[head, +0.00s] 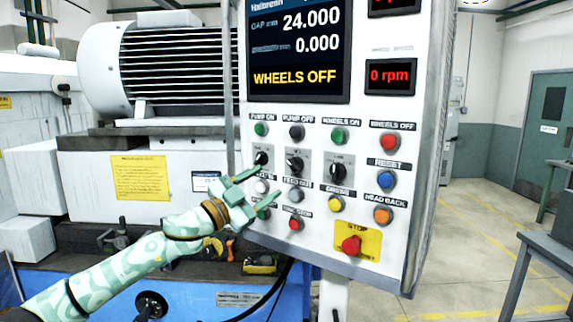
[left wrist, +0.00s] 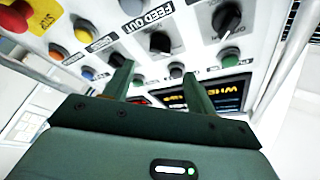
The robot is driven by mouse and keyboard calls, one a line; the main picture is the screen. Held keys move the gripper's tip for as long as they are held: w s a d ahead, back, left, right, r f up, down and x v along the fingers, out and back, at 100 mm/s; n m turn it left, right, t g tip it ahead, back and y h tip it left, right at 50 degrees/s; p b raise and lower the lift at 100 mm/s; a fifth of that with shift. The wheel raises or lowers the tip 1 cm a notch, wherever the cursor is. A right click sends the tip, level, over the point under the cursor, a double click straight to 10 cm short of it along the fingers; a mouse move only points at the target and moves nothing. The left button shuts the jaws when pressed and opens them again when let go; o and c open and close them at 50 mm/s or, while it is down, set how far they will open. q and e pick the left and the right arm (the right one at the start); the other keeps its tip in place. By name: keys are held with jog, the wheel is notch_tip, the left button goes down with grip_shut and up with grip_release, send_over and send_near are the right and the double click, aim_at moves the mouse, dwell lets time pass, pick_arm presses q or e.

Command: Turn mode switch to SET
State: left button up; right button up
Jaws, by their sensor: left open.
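The control panel (head: 317,220) carries a row of three black rotary switches; their labels are too small to read, so I cannot tell which is the mode switch. The left switch (head: 262,158) is closest to my left gripper, the middle switch (head: 295,165) and right switch (head: 338,170) are farther right. My left gripper (head: 268,177) is open and empty, in front of the panel's left part, just below the left switch. In the left wrist view the panel appears upside down, with the left switch (left wrist: 227,18) and middle switch (left wrist: 160,42) beyond the fingers. My right gripper is not in view.
A display (head: 297,50) above the switches reads WHEELS OFF. Push buttons surround the switches, with a red stop button (head: 351,245) on yellow at lower right. A vertical bar (head: 228,90) runs along the panel's left edge. Open floor lies at the right.

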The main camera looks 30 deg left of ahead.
aim_at(291, 166)
pick_arm(q)
jog(key=p+x, duration=0.2)
jog(key=x, duration=0.5)
jog(key=shift+w+d+r, duration=0.1)
jog(key=shift+w+r, duration=0.05)
jog(key=shift+w, duration=0.1)
jog(key=shift+w+d+p, duration=0.1)
jog(key=shift+w+p, duration=0.2)
jog(key=shift+w, duration=0.1)
jog(key=c, duration=1)
